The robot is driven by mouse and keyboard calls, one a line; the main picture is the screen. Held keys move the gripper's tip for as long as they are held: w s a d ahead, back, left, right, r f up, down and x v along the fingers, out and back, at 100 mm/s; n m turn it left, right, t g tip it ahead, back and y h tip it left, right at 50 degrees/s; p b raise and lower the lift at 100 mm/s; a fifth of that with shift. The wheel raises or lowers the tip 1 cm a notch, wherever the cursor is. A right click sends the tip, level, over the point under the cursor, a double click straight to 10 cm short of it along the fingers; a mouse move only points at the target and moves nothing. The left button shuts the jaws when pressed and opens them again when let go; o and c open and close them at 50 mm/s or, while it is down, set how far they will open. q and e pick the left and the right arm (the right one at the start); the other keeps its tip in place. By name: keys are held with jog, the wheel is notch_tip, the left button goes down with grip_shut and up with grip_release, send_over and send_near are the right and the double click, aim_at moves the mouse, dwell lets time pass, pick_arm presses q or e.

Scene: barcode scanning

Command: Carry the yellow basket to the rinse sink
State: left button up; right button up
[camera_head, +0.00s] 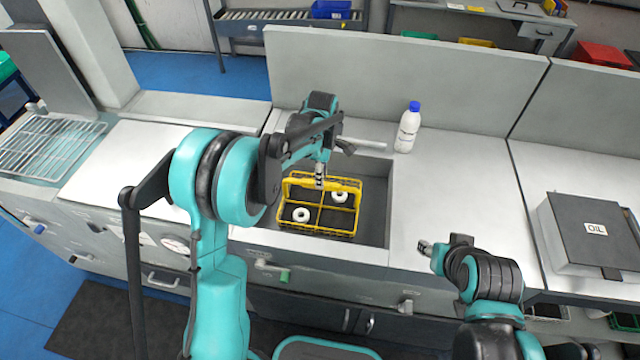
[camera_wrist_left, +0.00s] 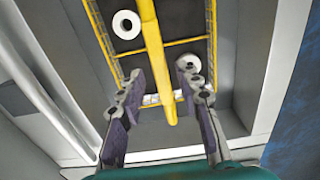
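The yellow basket (camera_head: 318,234) sits inside the sink basin in the head view, with white ring-shaped parts in its compartments. Its yellow handle bar (camera_wrist_left: 152,45) crosses the left wrist view. My left gripper (camera_head: 319,180) is above the basket at the handle. In the left wrist view its fingers (camera_wrist_left: 162,72) stand apart on both sides of the bar, with gaps between them and it. My right gripper (camera_head: 425,248) is right of the sink, over the counter's front edge, away from the basket; its finger opening is too small to judge. The rinse sink (camera_head: 374,205) is the dark basin around the basket.
A white bottle with a blue cap (camera_head: 408,128) stands behind the sink to the right. A grey box labelled OIL (camera_head: 590,240) is on the right counter. A wire rack (camera_head: 45,148) lies far left. The counter left of the sink (camera_head: 140,150) is clear.

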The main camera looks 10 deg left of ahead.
pick_arm(q)
notch_tip(320, 180, up, 4)
jog(key=shift+f+p, duration=0.1)
jog(key=shift+p, duration=0.25)
jog(key=s+a+r+m+t, duration=0.2)
jog(key=s+m, duration=0.4)
jog(key=s, duration=0.1)
jog(key=s+a+r+m+t, duration=0.2)
jog(key=s+r+m, duration=0.1)
jog(key=s+m, duration=0.3)
jog(key=s+a+r+m+t, duration=0.2)
jog(key=s+m, duration=0.4)
jog(key=s, duration=0.3)
jog(key=shift+s+a+r+t, duration=0.15)
jog(key=shift+s+r+t, duration=0.15)
jog(key=shift+t, duration=0.3)
